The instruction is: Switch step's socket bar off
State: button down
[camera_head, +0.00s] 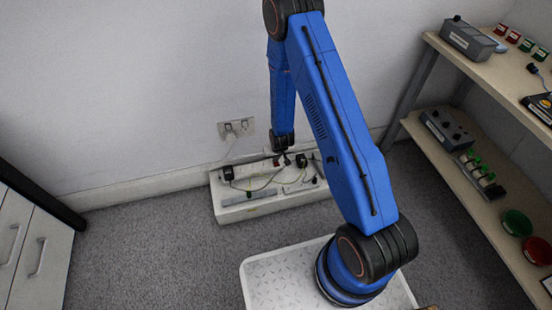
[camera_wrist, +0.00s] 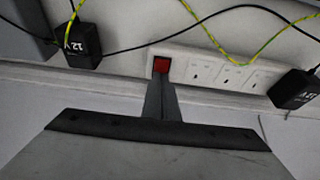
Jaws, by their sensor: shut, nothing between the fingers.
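The white socket bar (camera_wrist: 231,75) lies on the step in the wrist view, with a red rocker switch (camera_wrist: 161,65) at its left end and several sockets to the right. My gripper (camera_wrist: 159,80) is shut and empty, its fingertips right at the lower edge of the red switch; I cannot tell if they touch it. The tips hide the switch's lower edge, and which way the rocker is tipped is unclear. In the head view the pale step (camera_head: 265,209) stands on the floor against the wall, with my gripper (camera_head: 284,160) over its back part.
A black 12V adapter (camera_wrist: 83,45) sits left of the bar and another black adapter (camera_wrist: 294,89) at its right. Yellow-green and black cables cross behind. A wall outlet (camera_head: 236,129) is above the step.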

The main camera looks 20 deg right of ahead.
jog(key=shift+s+f, duration=0.15)
jog(key=shift+s+f, duration=0.1)
jog(key=shift+s, duration=0.8)
jog(key=shift+r, duration=0.5)
jog(key=w+v, duration=0.1)
jog(key=v, duration=1.2)
jog(key=shift+r, duration=0.25)
